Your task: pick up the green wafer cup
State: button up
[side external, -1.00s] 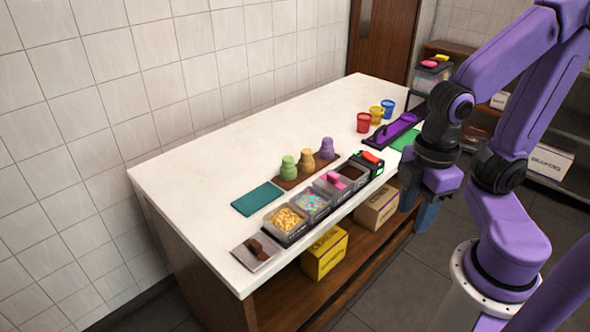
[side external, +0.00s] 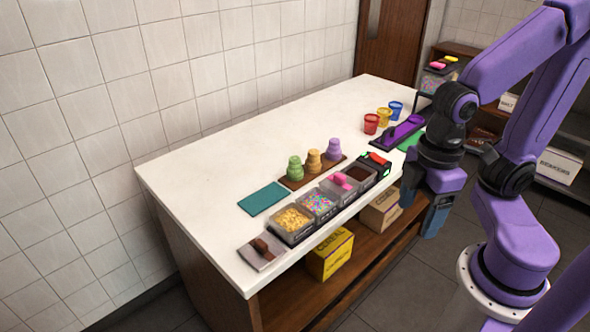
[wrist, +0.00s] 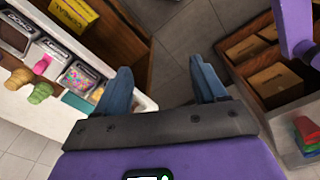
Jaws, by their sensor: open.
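The green wafer cup (side external: 295,168) stands at the left end of a brown board (side external: 324,172) on the white counter. It also shows at the left of the wrist view (wrist: 40,93). A tan wafer cup (side external: 314,161) and a purple wafer cup (side external: 334,150) stand beside it on the board. My gripper (side external: 424,212) is open and empty beyond the counter's front edge, well to the right of the green cup. The wrist view shows its two blue fingers (wrist: 162,80) spread apart over the floor.
A row of topping bins, including one with sprinkles (side external: 319,204), lines the counter front before the cups. A teal mat (side external: 263,198) lies to their left. Red (side external: 371,124), yellow (side external: 384,117) and blue (side external: 396,108) cups stand farther right. The counter behind the wafer cups is clear.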

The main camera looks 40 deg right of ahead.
jog(key=w+a+r+m, duration=0.2)
jog(key=w+a+m, duration=0.2)
jog(key=w+m, duration=0.6)
jog(key=w+r+m+h, duration=0.1)
jog(key=w+m, duration=0.4)
jog(key=w, duration=0.9)
jog(key=m+h, duration=0.1)
jog(key=m, duration=1.4)
send_over(295, 158)
jog(key=a, duration=0.3)
notch_tip(295, 158, down, 2)
jog(key=f, duration=0.3)
jog(key=d+f, duration=0.1)
jog(key=f, duration=0.3)
jog(key=d+f, duration=0.1)
jog(key=f, duration=0.3)
jog(key=shift+s+f, duration=0.15)
jog(key=shift+f, duration=0.1)
jog(key=shift+w+d+f, duration=0.1)
jog(key=shift+d+f, duration=0.05)
jog(key=shift+f, duration=0.75)
jog(key=shift+w+d+f, duration=0.1)
jog(key=shift+d+f, duration=0.1)
jog(key=shift+f, duration=0.65)
jog(key=shift+d+f, duration=0.15)
jog(key=shift+f, duration=0.75)
jog(key=c, duration=0.9)
